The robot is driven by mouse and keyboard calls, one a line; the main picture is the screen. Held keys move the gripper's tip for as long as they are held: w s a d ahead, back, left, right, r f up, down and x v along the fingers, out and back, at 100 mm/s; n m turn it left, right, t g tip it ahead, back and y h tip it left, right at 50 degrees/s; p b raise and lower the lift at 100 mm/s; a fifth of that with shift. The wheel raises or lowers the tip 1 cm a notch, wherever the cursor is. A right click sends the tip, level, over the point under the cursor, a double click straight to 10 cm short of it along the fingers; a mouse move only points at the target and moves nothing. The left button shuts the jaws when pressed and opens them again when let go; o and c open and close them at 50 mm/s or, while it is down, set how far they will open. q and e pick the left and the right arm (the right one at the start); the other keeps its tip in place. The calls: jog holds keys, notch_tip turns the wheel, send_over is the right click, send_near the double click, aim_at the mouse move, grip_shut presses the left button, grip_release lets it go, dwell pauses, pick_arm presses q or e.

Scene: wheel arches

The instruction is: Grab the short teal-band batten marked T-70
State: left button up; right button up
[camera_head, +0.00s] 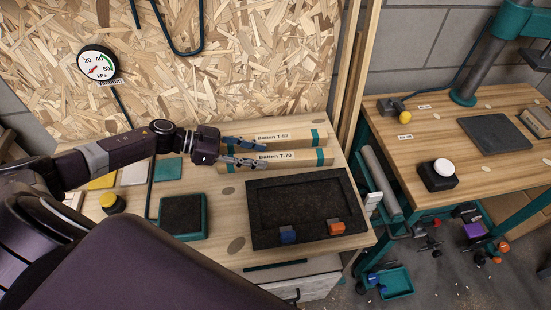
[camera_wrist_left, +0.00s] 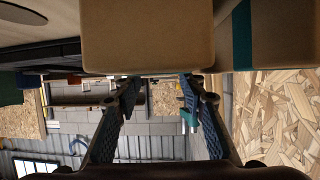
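The batten marked T-70 (camera_head: 292,159) is a tan bar with teal bands near its ends, lying on the bench. The similar batten marked T-52 (camera_head: 288,138) lies parallel behind it. My left gripper (camera_head: 262,154) is open over the left part of the battens, and its fingers partly cover both. In the left wrist view, my left gripper (camera_wrist_left: 158,82) has its fingers spread, with a large plain tan block (camera_wrist_left: 148,38) close at the fingertips. A second tan bar with a teal band (camera_wrist_left: 243,35) is to its right. No grip shows. My right gripper is not in view.
A black tray (camera_head: 258,216) with a blue block (camera_head: 288,236) and an orange block (camera_head: 336,227) is in front of the battens. A teal-rimmed box (camera_head: 205,223) and a yellow knob (camera_head: 109,200) are to the left. A chipboard wall (camera_head: 250,60) stands close behind.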

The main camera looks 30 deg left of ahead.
aim_at(264, 157)
pick_arm(q)
jog(key=shift+x, duration=1.55)
jog(key=shift+s+f, duration=0.1)
jog(key=shift+c, duration=0.5)
grip_shut()
